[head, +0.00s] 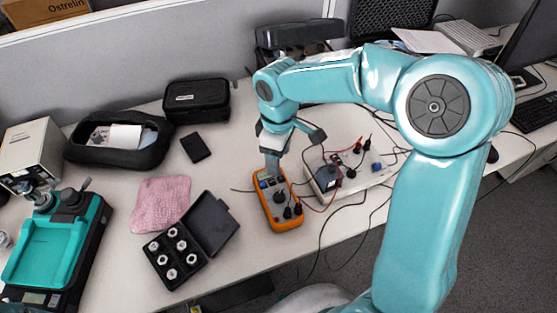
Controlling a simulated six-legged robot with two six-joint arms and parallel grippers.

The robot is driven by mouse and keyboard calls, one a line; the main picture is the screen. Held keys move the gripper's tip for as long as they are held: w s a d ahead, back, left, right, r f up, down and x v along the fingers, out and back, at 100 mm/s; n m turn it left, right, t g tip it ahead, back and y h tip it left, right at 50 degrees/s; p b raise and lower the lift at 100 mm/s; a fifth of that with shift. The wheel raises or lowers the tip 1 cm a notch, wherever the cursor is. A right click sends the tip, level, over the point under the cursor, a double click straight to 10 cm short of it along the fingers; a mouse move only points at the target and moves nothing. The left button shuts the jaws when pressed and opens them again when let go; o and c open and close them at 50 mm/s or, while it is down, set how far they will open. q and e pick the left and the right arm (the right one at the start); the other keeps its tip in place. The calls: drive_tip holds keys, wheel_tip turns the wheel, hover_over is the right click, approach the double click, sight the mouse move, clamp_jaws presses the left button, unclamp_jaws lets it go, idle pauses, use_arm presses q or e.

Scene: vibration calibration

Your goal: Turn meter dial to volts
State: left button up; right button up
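The orange handheld meter (283,222) lies on the white table near the middle of the head view. Its dark round dial (279,197) shows on its face, with plugs and leads at its lower end. My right gripper (272,168) comes down from above at the meter's top end, by the display and above the dial in the picture. It hides part of the display. Whether it touches the meter, and whether its fingers are apart, I cannot tell. The dial's pointer setting is too small to read. My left gripper is not in view.
Right of the meter is a light box (345,176) with knobs, red and black leads. Left are an open black case of weights (172,257), a pink cloth (160,203) and a teal device (50,250). Cables trail over the front edge. Some table behind the cloth is clear.

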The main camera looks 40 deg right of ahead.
sight(279, 195)
drive_tip(key=f+m+b, duration=0.3)
drive_tip(key=f+m, duration=0.5)
drive_tip(key=f+m+b, duration=0.4)
drive_tip(key=f+m, duration=0.4)
drive_tip(key=m, duration=0.1)
drive_tip(key=shift+s+m, duration=0.2)
drive_tip(key=shift+m, duration=0.1)
drive_tip(key=c, duration=1)
